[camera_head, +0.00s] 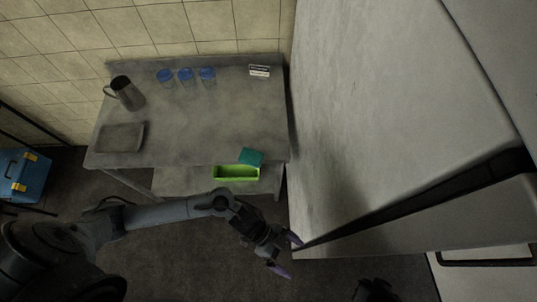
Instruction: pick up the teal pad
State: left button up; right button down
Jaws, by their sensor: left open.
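The teal pad (251,156) sits at the front right edge of the grey table, at the back right corner of a green tray (236,173). Whether it rests on the tray's rim or on the table is hard to tell. My left gripper (287,255) is open and empty, below and to the right of the pad in the picture, clear of it and close to the large pale cabinet's lower edge. A dark piece at the bottom edge may be part of my right arm, but no right fingers can be made out.
On the grey table (200,125) stand a metal jug (126,93), several blue-lidded jars (186,77), a flat grey tray (121,138) and a small white box (259,71). The large pale cabinet (390,110) fills the right side. A blue toolbox (22,174) is at far left.

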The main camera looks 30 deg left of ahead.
pick_arm(q)
jog(key=w+a+f+m+g+y+b, duration=0.2)
jog(key=w+a+f+b, duration=0.1)
jog(key=a+f, duration=0.6)
jog(key=n+t+y+b, duration=0.1)
jog(key=t+y+b, duration=0.2)
jog(key=y+b, duration=0.35)
send_near(250, 156)
notch_tip(250, 156, down, 3)
jog(key=shift+a+f+h+b, duration=0.1)
jog(key=shift+h+b, duration=0.45)
jog(key=shift+h, duration=0.2)
jog(key=shift+x, duration=1)
jog(key=x, duration=0.3)
jog(key=shift+w+d, duration=0.1)
jog(key=shift+d, duration=0.1)
jog(key=shift+d+f, duration=0.1)
jog(key=shift+f, duration=0.25)
pick_arm(e)
notch_tip(250, 156, down, 12)
jog(key=shift+r, duration=0.15)
